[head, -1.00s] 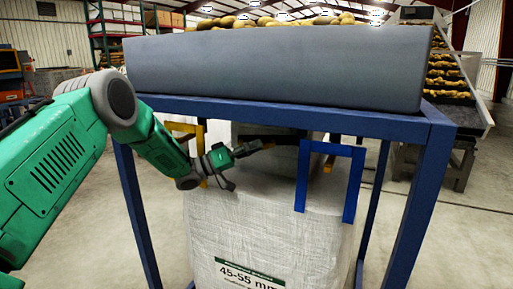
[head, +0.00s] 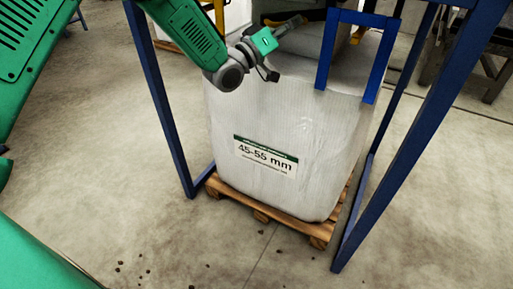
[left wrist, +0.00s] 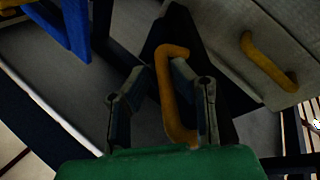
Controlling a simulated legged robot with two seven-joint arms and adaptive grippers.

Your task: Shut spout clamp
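The spout clamp shows as a dark bar (head: 316,15) above the white bulk bag, at the top of the head view. In the left wrist view its dark plate (left wrist: 226,128) carries a yellow handle (left wrist: 170,85). My left gripper (head: 297,22) reaches this bar from the left. In the left wrist view the two fingers of my left gripper (left wrist: 163,72) stand on either side of the handle, their tips close against it. A second yellow handle (left wrist: 268,62) sits on the pale grey surface to the right, apart from the fingers. My right gripper is out of view.
The white bag (head: 290,125) labelled 45-55 mm stands on a wooden pallet (head: 262,214), between blue frame legs (head: 160,110). A blue loop (head: 325,55) rises at the bag's top right. Open concrete floor (head: 100,190) lies in front and left.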

